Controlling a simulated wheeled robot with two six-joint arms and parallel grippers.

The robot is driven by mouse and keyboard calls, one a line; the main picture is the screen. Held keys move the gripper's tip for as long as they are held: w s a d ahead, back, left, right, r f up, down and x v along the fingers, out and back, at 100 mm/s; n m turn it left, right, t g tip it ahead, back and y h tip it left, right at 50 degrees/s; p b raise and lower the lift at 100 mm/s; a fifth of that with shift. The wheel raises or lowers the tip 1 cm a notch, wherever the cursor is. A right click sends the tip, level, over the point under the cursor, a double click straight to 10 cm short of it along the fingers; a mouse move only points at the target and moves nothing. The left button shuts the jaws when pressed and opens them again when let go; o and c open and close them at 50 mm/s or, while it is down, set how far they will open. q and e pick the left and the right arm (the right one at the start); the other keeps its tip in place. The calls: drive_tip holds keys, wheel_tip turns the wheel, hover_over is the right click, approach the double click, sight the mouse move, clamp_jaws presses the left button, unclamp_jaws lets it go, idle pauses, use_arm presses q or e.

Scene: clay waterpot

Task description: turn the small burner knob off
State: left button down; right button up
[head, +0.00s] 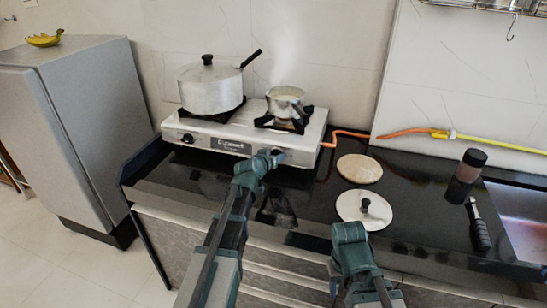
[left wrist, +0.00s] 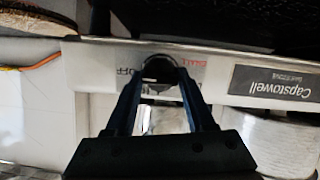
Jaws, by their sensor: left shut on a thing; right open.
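The white two-burner stove (head: 225,140) stands against the wall. Its right, small burner knob (left wrist: 160,68) is in the left wrist view, on the front panel between printed markings that include "OFF". My left gripper (head: 270,157) is at the right part of the front panel. In the left wrist view its two fingers (left wrist: 160,85) are closed on the knob, one on each side. The knob's exact angle is hard to read. The other knob (head: 187,138) is free at the left. My right gripper (head: 348,234) is open and empty above the counter's front, with its fingertips hard to make out.
A large lidded pot (head: 210,87) is on the left burner and a small steaming pot (head: 285,102) on the right one. A round board (head: 359,168), a lid (head: 352,209), a dark bottle (head: 466,175) and a black-handled tool (head: 478,226) lie or stand to the right.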

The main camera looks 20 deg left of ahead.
use_arm(q)
drive_tip(key=shift+c, duration=1.4)
unclamp_jaws()
drive_tip(key=shift+s, duration=0.1)
drive_tip(key=p+v, duration=0.5)
drive_tip(key=v, duration=0.8)
drive_tip(key=shift+s+a+r+p, duration=0.15)
drive_tip(key=shift+s+r+p, duration=0.05)
drive_tip(key=shift+s+p, duration=0.1)
drive_tip(key=s+d+f+m+g+h+p, duration=0.1)
drive_tip(key=s+d+f+m+g, duration=0.15)
drive_tip(key=d, duration=0.45)
drive_tip(key=s+d+f+m+g+h+p, duration=0.1)
drive_tip(key=s+d+f+g+p, duration=0.1)
drive_tip(key=s+d+f+g, duration=0.3)
drive_tip(key=s+d+m+g+y+p, duration=0.1)
drive_tip(key=s+d+g+y, duration=0.1)
drive_tip(key=s, duration=0.6)
drive_tip(key=s+d+g+y+p, duration=0.1)
drive_tip(key=s+d+g, duration=0.3)
drive_tip(key=s, duration=0.4)
drive_tip(key=shift+f+m+y, duration=0.25)
drive_tip(key=shift+m+y, duration=0.1)
drive_tip(key=shift+y, duration=0.35)
